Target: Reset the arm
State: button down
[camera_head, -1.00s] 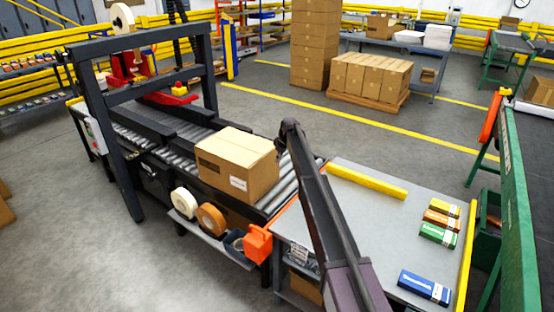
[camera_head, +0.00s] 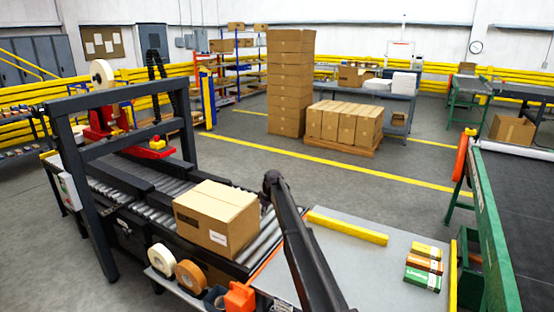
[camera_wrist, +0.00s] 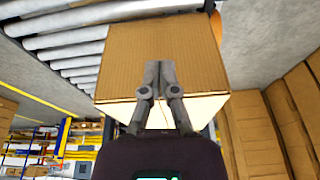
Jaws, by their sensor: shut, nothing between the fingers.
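My arm (camera_head: 300,245) reaches up from the bottom of the head view, its dark upper joint just right of a closed cardboard box (camera_head: 216,217) on the roller conveyor. My gripper is not clearly seen in the head view. In the wrist view my gripper (camera_wrist: 160,68) has its two grey fingers together, with nothing between them. The cardboard box (camera_wrist: 205,45) fills the view beyond the fingertips; I cannot tell whether they touch it.
A grey table (camera_head: 345,262) right of the arm carries a yellow bar (camera_head: 347,227) and several small cartons (camera_head: 424,264). Tape rolls (camera_head: 189,274) sit beside the conveyor (camera_head: 262,240). A dark frame (camera_head: 130,90) spans it. Open floor (camera_head: 330,185) lies behind.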

jog(key=s+d+r+m+h+p, duration=0.1)
jog(key=s+d+m, duration=0.2)
jog(key=s+d, duration=0.5)
jog(key=s+d+r+m+g+h+p, duration=0.1)
jog(key=s+d+m, duration=0.3)
jog(key=s, duration=2)
jog(key=s+d+r+m+p, duration=0.2)
jog(key=s+d+m, duration=0.2)
jog(key=s+d, duration=0.9)
jog(key=s, duration=0.3)
jog(key=shift+s+d+g+h+p, duration=0.3)
jog(key=shift+d+h, duration=0.1)
